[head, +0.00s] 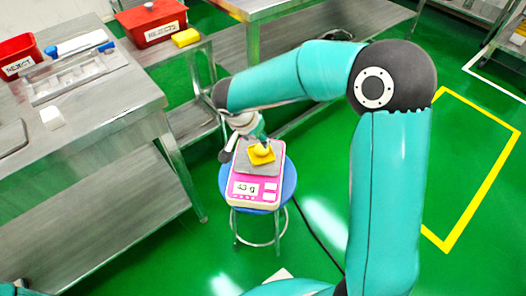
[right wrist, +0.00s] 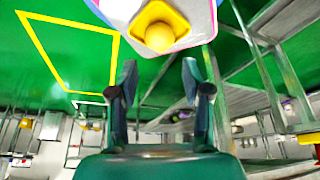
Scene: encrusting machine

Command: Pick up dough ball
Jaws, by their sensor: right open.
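The dough ball (head: 263,150) is pale yellow and sits in a small yellow tray (head: 269,159) on a pink and white scale (head: 242,200). The scale stands on a round blue stool (head: 288,185). My right gripper (head: 256,137) is just behind the tray in the head view, partly hidden by its own wrist. In the right wrist view the right gripper (right wrist: 160,75) is open and empty. The dough ball (right wrist: 159,38) lies beyond and between its fingertips there, apart from them. My left gripper is not in view.
A steel table (head: 120,85) at left holds a metal tray and a white block (head: 52,117). Green floor is open right of the stool, with a yellow marked outline (head: 480,185).

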